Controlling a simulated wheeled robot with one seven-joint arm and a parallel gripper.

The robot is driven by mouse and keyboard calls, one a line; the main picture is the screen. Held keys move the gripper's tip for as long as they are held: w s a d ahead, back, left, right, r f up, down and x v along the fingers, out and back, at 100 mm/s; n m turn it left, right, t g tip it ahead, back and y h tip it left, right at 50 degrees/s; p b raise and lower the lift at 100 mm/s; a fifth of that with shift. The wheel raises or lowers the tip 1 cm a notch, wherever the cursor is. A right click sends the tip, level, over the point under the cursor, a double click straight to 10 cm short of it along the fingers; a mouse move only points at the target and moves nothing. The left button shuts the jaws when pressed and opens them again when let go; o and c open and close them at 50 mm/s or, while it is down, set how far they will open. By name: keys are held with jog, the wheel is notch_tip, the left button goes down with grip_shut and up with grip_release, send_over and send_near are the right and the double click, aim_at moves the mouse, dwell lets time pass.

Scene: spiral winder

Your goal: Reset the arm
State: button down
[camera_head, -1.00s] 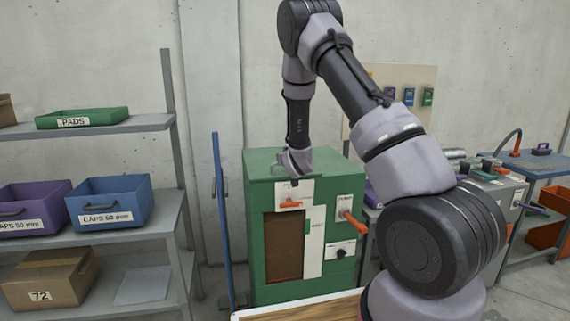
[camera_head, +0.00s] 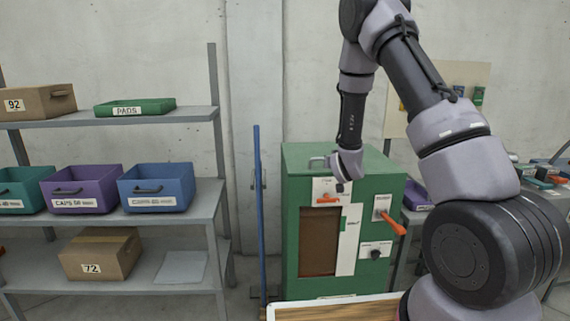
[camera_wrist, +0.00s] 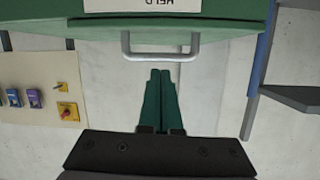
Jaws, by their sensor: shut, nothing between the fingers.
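My gripper (camera_head: 342,185) hangs at the front upper part of a green cabinet (camera_head: 290,235) in the head view, small and partly lost against it. In the wrist view my gripper's two dark green fingers (camera_wrist: 160,100) lie together, shut and empty. A pale metal handle (camera_wrist: 127,45) on a green surface shows just beyond the fingertips. I cannot tell whether the fingers touch it. My arm reaches up from the right, bends at the top and comes down to the cabinet.
The cabinet front carries an orange lever (camera_head: 393,224) and a black knob (camera_head: 376,254). A grey shelf (camera_head: 222,215) at left holds purple (camera_head: 82,188) and blue bins (camera_head: 157,187). A blue pole (camera_head: 259,210) stands between shelf and cabinet. A wooden board (camera_head: 335,312) lies in front.

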jog(key=s+d+r+m+g, duration=0.1)
jog(key=s+r+m+g, duration=0.1)
jog(key=s+r, duration=0.65)
jog(key=s+d+r+m+g, duration=0.15)
jog(key=s+r, duration=0.45)
jog(key=r, duration=0.6)
jog(key=s+a+r+g+y, duration=0.1)
jog(key=s+r+g, duration=0.1)
jog(key=s, duration=1)
jog(key=s+a+r+g+y, duration=0.1)
jog(key=s+r+g, duration=0.1)
jog(key=s, duration=1.1)
jog(key=shift+s+r+n+y, duration=0.25)
jog(key=shift+r+n+y, duration=0.1)
jog(key=shift+r, duration=0.5)
